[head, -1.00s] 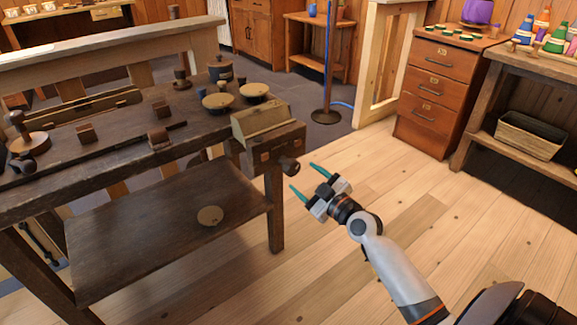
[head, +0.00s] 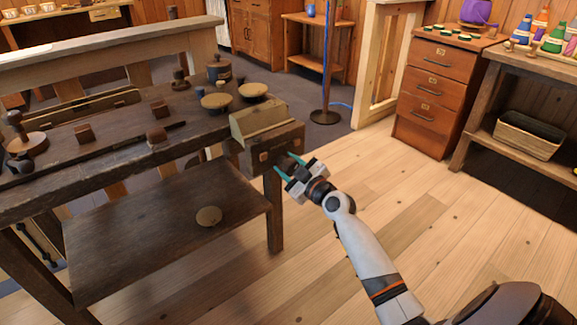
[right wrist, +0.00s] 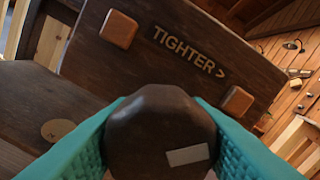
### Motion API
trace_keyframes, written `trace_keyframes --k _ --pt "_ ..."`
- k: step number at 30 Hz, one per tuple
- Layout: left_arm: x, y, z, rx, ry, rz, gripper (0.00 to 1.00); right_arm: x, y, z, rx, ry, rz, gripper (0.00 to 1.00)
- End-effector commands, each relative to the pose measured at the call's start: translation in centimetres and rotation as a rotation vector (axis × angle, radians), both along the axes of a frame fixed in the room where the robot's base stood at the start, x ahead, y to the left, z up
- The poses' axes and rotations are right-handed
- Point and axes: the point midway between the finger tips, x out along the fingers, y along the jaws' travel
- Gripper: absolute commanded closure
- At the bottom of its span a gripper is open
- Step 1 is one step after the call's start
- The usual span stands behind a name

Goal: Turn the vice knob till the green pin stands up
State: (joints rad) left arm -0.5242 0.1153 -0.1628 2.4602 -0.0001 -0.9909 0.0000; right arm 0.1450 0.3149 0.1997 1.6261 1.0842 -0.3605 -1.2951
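The vice (head: 270,143) sits at the right end of the dark workbench, a wooden block with pale slanted jaws on top. Its dark, faceted knob (right wrist: 160,125) has a pale rectangular mark at the lower right of its face. My right gripper (head: 283,162) reaches the vice's front, and its teal fingers stand on both sides of the knob, apparently closed against it. The knob hides the fingertips in the right wrist view. The vice's front plate (right wrist: 195,72) reads "TIGHTER >" and has two square wooden plugs. I see no green pin. My left gripper is out of view.
The workbench (head: 125,150) carries dishes, wooden blocks and a canister (head: 219,69). A round disc (head: 208,216) lies on its lower shelf. A drawer cabinet (head: 435,90) and a shelf with a basket (head: 528,135) stand at the right. The floor between is clear.

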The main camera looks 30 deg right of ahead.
Motion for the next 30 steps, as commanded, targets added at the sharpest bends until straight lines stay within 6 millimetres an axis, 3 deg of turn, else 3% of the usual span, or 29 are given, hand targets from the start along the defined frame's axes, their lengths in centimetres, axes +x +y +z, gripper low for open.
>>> trace_keyframes --k 4,17,30 --pt "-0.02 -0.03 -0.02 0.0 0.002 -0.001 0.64 -0.01 0.02 -0.02 0.0 0.001 0.001 0.81" --pt "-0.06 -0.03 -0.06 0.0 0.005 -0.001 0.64 -0.03 0.04 -0.03 0.112 0.01 0.002 0.81" --pt "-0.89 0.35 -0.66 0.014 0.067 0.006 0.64 -0.04 0.07 0.0 0.494 0.041 0.002 0.81"
